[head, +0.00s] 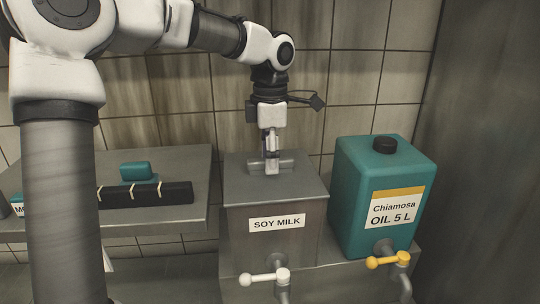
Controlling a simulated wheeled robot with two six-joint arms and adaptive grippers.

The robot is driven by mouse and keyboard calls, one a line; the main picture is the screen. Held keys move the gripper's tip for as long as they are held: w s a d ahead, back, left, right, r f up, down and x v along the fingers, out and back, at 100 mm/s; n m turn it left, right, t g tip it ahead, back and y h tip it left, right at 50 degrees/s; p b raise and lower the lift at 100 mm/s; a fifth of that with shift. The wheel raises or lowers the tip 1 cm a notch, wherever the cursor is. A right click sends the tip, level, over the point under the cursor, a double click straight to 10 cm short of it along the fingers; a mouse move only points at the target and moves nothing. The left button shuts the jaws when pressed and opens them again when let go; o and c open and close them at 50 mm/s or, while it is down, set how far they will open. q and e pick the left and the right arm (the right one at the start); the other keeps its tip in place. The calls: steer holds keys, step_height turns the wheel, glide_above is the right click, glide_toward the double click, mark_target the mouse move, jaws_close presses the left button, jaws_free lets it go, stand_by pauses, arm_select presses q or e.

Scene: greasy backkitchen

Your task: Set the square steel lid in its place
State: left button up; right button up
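The square steel lid (246,183) is a flat grey plate with a raised bar handle (285,163) on top. It lies over the top of the steel box (244,240) labelled "SOY MILK" and looks level. Any small gap under its edge is too fine to tell. My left gripper (271,163) points straight down above the box. Its fingers, seen nearly edge-on, are at the middle of the handle and look shut on it. My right gripper is not in view.
A teal oil can (364,220) with a black cap stands close to the right. A grey shelf (178,218) at left holds a black bar-shaped thing (170,193) and a teal block (136,171). Taps with a white handle (264,277) and a yellow handle (387,260) jut forward. A tiled wall stands behind.

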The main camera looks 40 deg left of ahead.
arm_select(q)
steer(key=o, duration=0.3)
step_height(320, 180, up, 8)
steer(key=p, duration=0.6)
steer(key=shift+r, duration=0.1)
stand_by(0.5)
